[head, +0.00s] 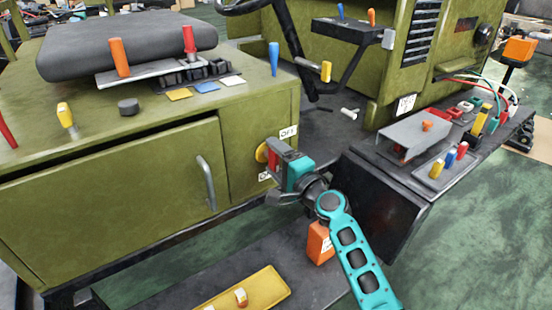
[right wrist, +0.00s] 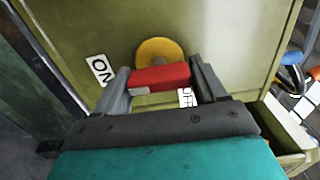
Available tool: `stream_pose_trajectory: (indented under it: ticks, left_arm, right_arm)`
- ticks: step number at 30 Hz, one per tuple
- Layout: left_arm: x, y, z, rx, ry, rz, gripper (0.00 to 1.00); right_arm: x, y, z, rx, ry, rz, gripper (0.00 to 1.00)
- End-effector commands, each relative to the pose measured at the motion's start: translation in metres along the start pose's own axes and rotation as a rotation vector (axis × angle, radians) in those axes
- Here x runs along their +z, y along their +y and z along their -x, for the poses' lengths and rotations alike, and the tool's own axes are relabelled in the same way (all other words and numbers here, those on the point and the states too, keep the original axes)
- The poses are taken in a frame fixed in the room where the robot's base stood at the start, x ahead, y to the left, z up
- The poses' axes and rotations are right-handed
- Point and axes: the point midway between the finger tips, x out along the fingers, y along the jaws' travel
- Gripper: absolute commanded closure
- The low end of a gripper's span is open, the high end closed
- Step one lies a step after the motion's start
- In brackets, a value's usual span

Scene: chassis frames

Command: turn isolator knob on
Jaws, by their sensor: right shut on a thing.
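The isolator knob (head: 272,160) is a red handle on a yellow round plate, on the side panel of the olive-green chassis. In the right wrist view its red handle (right wrist: 160,76) sits between the two fingers, with the yellow plate (right wrist: 160,50) behind. My right gripper (head: 279,160) is shut on the red handle. A white OFF label (head: 288,132) is above the knob, and a second label (head: 264,177), partly hidden, is below it. The ON label (right wrist: 98,68) reads clearly in the right wrist view. My left gripper is not in view.
A grey door handle (head: 206,182) stands out left of the knob. A black box-like step (head: 380,205) is right of my right gripper. Below are a yellow tray (head: 245,292) and an orange item (head: 320,242). Open green floor (head: 490,220) lies at the right.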

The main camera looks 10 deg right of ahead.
Motion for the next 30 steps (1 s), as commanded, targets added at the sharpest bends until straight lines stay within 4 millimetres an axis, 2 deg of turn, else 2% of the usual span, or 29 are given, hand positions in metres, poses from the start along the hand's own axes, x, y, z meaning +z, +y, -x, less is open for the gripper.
stream_pose_trajectory:
  ticks: [3,4,9,20,23,30]
  left_arm:
    - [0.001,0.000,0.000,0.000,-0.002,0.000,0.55]
    - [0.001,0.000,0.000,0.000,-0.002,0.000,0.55]
    - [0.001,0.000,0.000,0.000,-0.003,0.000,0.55]
    - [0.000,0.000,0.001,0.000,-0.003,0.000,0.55]
    - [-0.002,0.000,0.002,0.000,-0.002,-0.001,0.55]
    - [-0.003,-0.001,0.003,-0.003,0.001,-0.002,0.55]
  right_arm:
    - [0.000,0.000,0.000,-0.001,0.000,-0.005,0.60]
    - [0.000,0.000,0.000,-0.001,0.000,-0.005,0.26]
    - [0.000,0.000,0.000,-0.001,0.000,-0.003,0.10]
    - [0.000,0.001,0.006,0.001,0.000,-0.001,0.08]
    - [0.000,0.001,0.018,0.002,0.000,-0.001,0.08]
    - [0.000,0.001,0.069,0.003,0.001,0.001,0.08]
